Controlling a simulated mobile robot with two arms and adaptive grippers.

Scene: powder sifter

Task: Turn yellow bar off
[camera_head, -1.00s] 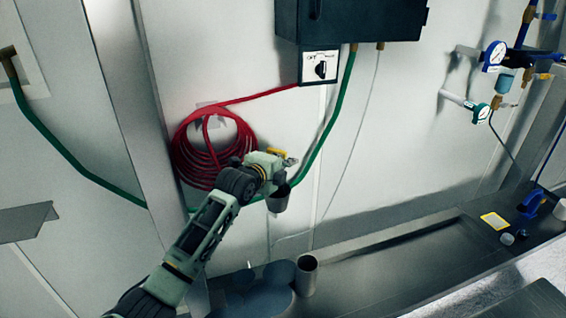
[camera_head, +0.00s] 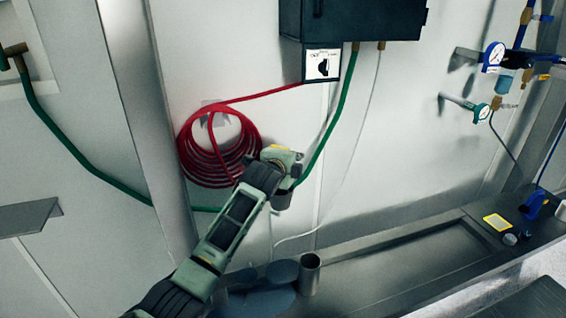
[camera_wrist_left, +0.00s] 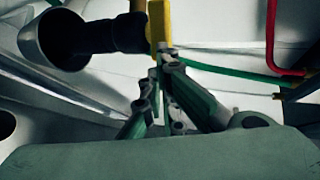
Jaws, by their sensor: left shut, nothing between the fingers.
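The yellow bar (camera_wrist_left: 160,25) stands upright at the top middle of the left wrist view. In the head view my left gripper and wrist mostly cover it. My left gripper (camera_wrist_left: 167,58) is shut and empty, with its fingertips right at the bar's lower end; I cannot tell whether they touch it. In the head view this gripper (camera_head: 287,159) is at the wall fitting, right of the red hose coil. A dark, open-ended cup (camera_wrist_left: 70,40) joins a black fitting left of the bar. It also shows below my gripper in the head view (camera_head: 282,198). My right gripper is out of view.
A coiled red hose (camera_head: 205,155) hangs on the wall beside my left wrist. A green hose (camera_head: 335,125) runs down from a dark wall box (camera_head: 355,20) towards the fitting. A metal cup (camera_head: 310,275) stands on the bench below. Gauges (camera_head: 494,55) are at the right.

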